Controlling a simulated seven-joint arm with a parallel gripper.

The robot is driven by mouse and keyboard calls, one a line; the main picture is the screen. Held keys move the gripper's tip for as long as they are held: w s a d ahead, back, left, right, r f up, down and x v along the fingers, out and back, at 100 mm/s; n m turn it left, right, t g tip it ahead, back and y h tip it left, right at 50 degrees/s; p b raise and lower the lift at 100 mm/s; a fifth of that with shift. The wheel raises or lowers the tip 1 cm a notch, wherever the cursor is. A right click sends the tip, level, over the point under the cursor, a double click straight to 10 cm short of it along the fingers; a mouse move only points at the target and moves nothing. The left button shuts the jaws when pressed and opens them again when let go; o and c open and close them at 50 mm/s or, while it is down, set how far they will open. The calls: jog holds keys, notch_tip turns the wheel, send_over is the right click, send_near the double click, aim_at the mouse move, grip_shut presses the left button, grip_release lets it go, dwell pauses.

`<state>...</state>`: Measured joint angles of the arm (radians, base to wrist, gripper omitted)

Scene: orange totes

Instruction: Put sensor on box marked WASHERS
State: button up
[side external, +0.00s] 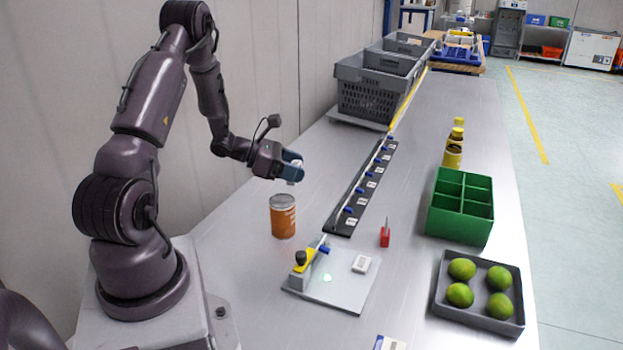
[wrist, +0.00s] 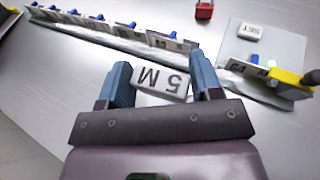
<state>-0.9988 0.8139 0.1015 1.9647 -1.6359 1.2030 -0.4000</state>
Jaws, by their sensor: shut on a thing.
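My gripper (side external: 293,170) is raised above the bench, behind the orange can. In the wrist view my gripper (wrist: 160,78) has its blue fingers shut on a small white block (wrist: 161,84). No box with a readable WASHERS mark shows in either view. I cannot make out which thing is the sensor. A long dark rail (side external: 362,190) bears several white cards and blue clips; their text is too small to read.
An orange can (side external: 283,217) stands below my gripper. A grey plate (side external: 340,291) carries a yellow clamp (side external: 304,262) and a white block (side external: 361,264). A red item (side external: 385,237), green divided box (side external: 461,240), lime tray (side external: 440,300) and grey crates (side external: 365,102) stand around.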

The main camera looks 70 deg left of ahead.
jog(key=shift+s+d+r, duration=0.15)
jog(key=shift+d, duration=0.2)
jog(key=w+d+m+g+h, duration=0.2)
jog(key=w+d+m+h, duration=0.3)
jog(key=d, duration=0.6)
jog(key=m+g+h, duration=0.5)
jog(key=m+g, duration=0.4)
jog(key=g, duration=0.2)
send_over(391, 343)
jog(key=d, duration=0.2)
jog(key=shift+m+y, duration=0.3)
jog(key=f, duration=0.1)
jog(key=s+f, duration=0.2)
jog(key=f, duration=0.1)
jog(key=shift+f, duration=2.05)
jog(key=shift+f, duration=0.15)
